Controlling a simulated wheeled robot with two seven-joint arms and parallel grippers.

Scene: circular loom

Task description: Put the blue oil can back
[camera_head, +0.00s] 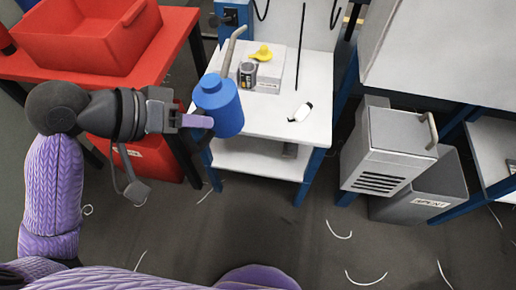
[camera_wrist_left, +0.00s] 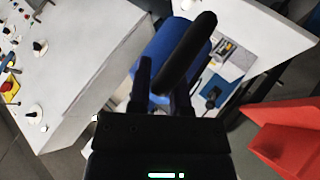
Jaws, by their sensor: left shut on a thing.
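The blue oil can (camera_head: 226,118) has a rounded blue body, a blue cap and a long grey spout. My left gripper (camera_head: 200,121) reaches it from the left and is shut on it at the can's near left side. In the left wrist view the can's blue body (camera_wrist_left: 165,58) lies beyond the fingers (camera_wrist_left: 162,98), and its black handle (camera_wrist_left: 192,50) passes between them. The can is upright or slightly tilted over the left edge of the white table (camera_head: 275,122). I cannot tell whether it touches the table. My right gripper is out of view.
The table bears a white box (camera_head: 268,82), a yellow item (camera_head: 261,53), a dark grey device (camera_head: 247,74) and a small white-and-black item (camera_head: 300,112). A red bin (camera_head: 88,45) on a red table stands left. Grey bins (camera_head: 390,150) stand right. The table's front right is bare.

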